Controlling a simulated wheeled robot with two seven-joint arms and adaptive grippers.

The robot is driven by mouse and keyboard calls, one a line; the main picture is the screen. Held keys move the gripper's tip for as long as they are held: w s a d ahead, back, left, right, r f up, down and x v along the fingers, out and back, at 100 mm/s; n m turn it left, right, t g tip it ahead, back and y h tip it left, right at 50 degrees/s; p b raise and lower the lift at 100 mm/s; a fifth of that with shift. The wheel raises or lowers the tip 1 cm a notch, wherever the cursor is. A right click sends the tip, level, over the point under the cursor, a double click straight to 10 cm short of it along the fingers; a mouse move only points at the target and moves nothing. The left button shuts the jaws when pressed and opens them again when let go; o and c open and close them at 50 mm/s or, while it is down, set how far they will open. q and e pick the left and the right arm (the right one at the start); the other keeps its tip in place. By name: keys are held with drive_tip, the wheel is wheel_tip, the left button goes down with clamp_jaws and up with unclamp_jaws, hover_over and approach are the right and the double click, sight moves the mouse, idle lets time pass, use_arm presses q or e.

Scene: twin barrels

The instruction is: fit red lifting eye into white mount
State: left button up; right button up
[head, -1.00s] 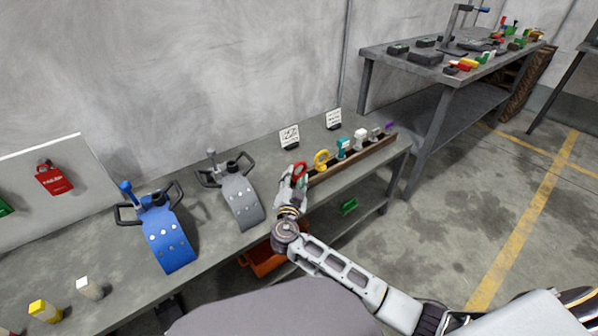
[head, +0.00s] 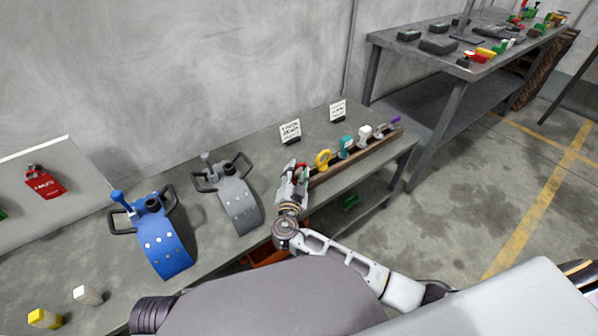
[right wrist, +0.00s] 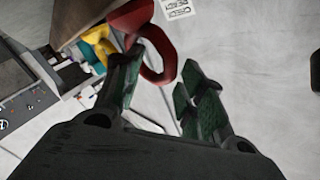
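The red lifting eye (head: 301,166) is at the near left end of the brown rack, mostly hidden behind my right gripper (head: 296,177). In the right wrist view the red lifting eye (right wrist: 158,62) shows its ring between the fingertips of my right gripper (right wrist: 163,80). The fingers are apart, with a gap visible beside the ring on the right. A small white block (head: 87,295), possibly the white mount, stands on the bench at lower left beside a yellow block (head: 45,318). My left gripper is out of view.
The rack (head: 355,158) also holds yellow (head: 323,159), teal (head: 346,146) and white (head: 365,132) pieces. Blue (head: 163,245) and grey (head: 238,203) curved fixtures with handles stand on the bench between the rack and the white block. Two signs (head: 291,131) stand behind.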

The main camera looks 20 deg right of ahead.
idle(0.4)
clamp_jaws()
idle(0.4)
